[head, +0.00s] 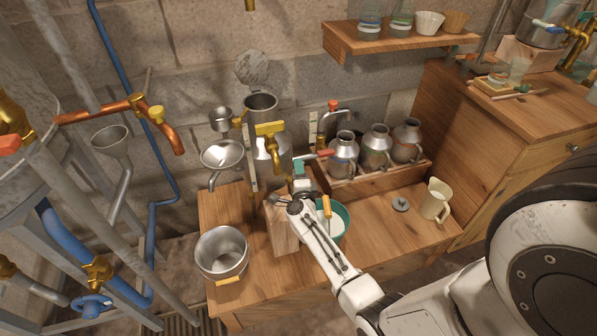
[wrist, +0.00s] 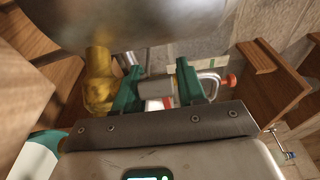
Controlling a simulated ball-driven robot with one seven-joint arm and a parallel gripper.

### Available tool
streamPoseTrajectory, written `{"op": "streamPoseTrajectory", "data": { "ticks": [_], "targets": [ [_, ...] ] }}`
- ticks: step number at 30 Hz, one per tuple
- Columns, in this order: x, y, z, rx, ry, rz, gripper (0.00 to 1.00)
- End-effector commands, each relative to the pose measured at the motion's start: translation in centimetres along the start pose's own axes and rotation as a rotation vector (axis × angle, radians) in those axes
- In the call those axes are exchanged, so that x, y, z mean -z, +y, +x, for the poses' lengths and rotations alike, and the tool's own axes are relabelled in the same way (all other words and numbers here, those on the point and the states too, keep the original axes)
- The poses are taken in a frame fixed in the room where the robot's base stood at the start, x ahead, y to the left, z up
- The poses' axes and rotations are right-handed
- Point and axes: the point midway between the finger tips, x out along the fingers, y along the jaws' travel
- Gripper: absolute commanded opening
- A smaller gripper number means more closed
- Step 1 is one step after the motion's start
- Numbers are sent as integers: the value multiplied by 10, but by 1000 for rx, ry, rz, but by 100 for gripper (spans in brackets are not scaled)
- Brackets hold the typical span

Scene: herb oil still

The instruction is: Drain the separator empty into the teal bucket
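The separator (head: 279,166) is a grey metal vessel on the wooden bench, with a brass tap (head: 272,150) on its front. Its rounded metal underside (wrist: 130,20) fills the top of the wrist view, with brass fitting (wrist: 98,82) at left. The teal bucket (head: 341,212) stands below, partly hidden behind my arm, with something pale inside. My gripper (head: 301,172) is by the separator's right side, above the bucket and near a red-ended lever (head: 326,153). In the wrist view its teal fingers (wrist: 158,92) are apart; a grey cylinder and a red-and-white part show between them, contact unclear.
A steel pot (head: 222,252) stands at the bench's front left. Several metal cans (head: 375,148) stand in a wooden rack behind the bucket. A cream jug (head: 436,200) is at right. Blue and copper pipes (head: 160,125) stand at left. The bench between bucket and jug is mostly clear.

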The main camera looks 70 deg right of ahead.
Motion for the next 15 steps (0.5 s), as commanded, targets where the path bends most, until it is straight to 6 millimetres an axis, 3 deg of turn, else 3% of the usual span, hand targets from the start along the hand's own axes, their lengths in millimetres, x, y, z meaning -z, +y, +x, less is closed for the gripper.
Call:
{"op": "streamPoseTrajectory", "data": {
  "ticks": [11,15],
  "targets": [
    [0,0,0,0,0,0,3],
    [-1,-1,0,0,9,0,2]
  ]
}}
